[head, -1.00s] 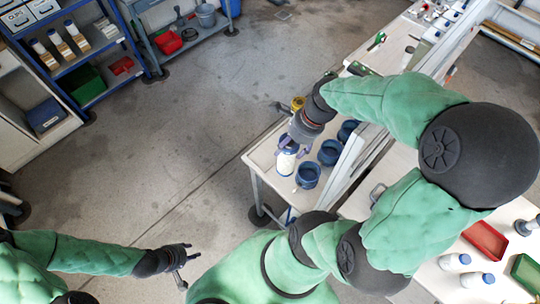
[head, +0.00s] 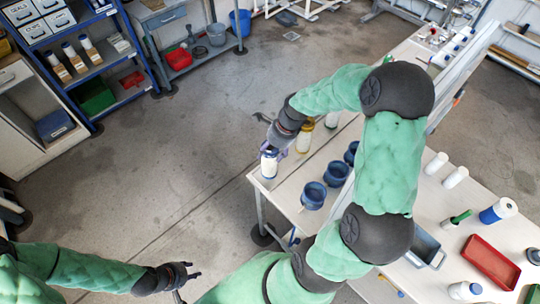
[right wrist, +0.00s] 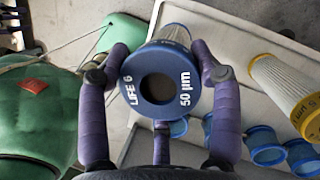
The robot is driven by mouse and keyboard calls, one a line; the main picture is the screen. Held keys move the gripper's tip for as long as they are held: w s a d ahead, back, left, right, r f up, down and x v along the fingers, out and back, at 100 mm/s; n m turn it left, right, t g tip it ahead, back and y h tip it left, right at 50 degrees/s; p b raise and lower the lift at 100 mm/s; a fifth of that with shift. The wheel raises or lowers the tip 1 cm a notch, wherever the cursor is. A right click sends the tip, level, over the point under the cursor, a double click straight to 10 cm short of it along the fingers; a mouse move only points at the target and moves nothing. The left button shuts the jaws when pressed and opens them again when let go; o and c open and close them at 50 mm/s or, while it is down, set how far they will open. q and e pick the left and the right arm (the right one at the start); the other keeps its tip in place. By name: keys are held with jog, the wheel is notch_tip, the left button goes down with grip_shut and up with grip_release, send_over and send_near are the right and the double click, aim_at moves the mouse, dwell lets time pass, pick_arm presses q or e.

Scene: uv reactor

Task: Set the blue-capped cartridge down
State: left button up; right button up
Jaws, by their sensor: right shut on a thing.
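The blue-capped cartridge (head: 269,164), white-bodied, is in my right gripper (head: 272,147) at the near left corner of the white table. In the right wrist view its blue ring cap (right wrist: 162,88), marked "LIFE 6" and "50 µm", sits between the purple fingers of my right gripper (right wrist: 160,75). It looks about upright in the head view. I cannot tell whether its base touches the table. My left gripper (head: 188,279) is open and empty over the floor, far from the table.
A yellow-capped cartridge (head: 303,138) stands beside my right gripper; it also shows in the right wrist view (right wrist: 285,85). Several blue cups (head: 313,196) stand to the right on the table.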

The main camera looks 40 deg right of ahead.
jog(key=shift+w+f, duration=0.25)
jog(key=shift+f, duration=1.65)
jog(key=o, duration=1.6)
jog(key=shift+o, duration=0.2)
jog(key=v, duration=1.2)
jog(key=shift+p, duration=0.45)
